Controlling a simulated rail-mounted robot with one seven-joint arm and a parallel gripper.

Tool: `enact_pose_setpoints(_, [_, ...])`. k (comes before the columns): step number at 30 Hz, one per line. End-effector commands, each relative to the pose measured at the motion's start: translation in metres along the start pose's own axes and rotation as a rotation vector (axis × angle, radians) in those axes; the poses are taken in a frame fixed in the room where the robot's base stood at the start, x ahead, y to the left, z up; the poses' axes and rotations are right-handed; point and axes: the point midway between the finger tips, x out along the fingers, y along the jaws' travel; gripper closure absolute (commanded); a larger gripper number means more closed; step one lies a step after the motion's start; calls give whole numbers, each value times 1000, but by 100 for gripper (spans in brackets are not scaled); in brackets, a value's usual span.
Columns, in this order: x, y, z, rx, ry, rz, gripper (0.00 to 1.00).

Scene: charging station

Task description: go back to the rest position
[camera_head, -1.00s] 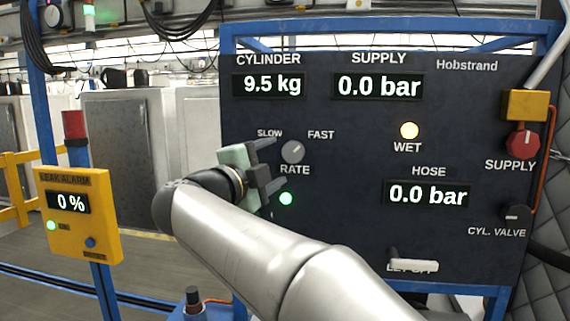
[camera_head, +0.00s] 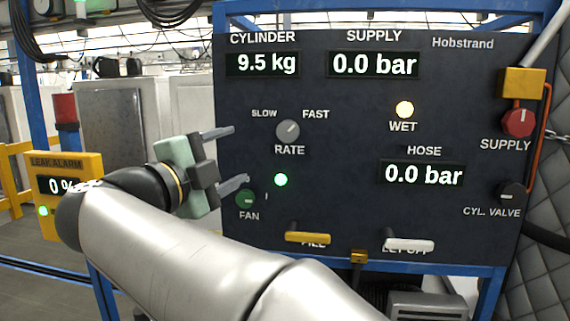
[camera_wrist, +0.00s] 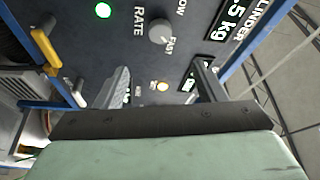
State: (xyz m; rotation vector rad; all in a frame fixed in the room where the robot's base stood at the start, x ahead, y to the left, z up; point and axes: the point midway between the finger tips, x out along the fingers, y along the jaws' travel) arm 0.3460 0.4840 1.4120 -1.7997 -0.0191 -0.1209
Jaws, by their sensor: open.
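My gripper (camera_head: 226,157) is open and empty in the head view, in front of the left part of the dark control panel (camera_head: 340,130). Its two fingers point right, apart, left of the RATE knob (camera_head: 288,130) and above the green FAN knob (camera_head: 246,198). In the wrist view, the fingers (camera_wrist: 160,88) stand apart with nothing between them but the panel behind. The RATE knob (camera_wrist: 160,32) shows beyond them. My forearm covers part of the leak alarm box (camera_head: 75,165).
The panel carries a yellow FILL lever (camera_head: 307,237), a white LET OFF lever (camera_head: 409,245), a red SUPPLY knob (camera_head: 517,122) and a black CYL. VALVE knob (camera_head: 511,192). The WET lamp (camera_head: 404,109) is lit. The displays read 9.5 kg, 0.0 bar and 0.0 bar.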

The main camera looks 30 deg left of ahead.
Motion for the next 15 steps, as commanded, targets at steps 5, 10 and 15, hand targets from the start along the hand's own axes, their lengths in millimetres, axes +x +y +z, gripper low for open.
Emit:
enact_pose_setpoints(5, [1, 0, 0, -1, -1, -3, 36])
enact_pose_setpoints(10, [36, -6, -10, -60, -52, -115, 36])
enact_pose_setpoints(15, [101, 17, -31, -321, -244, -302, 36])
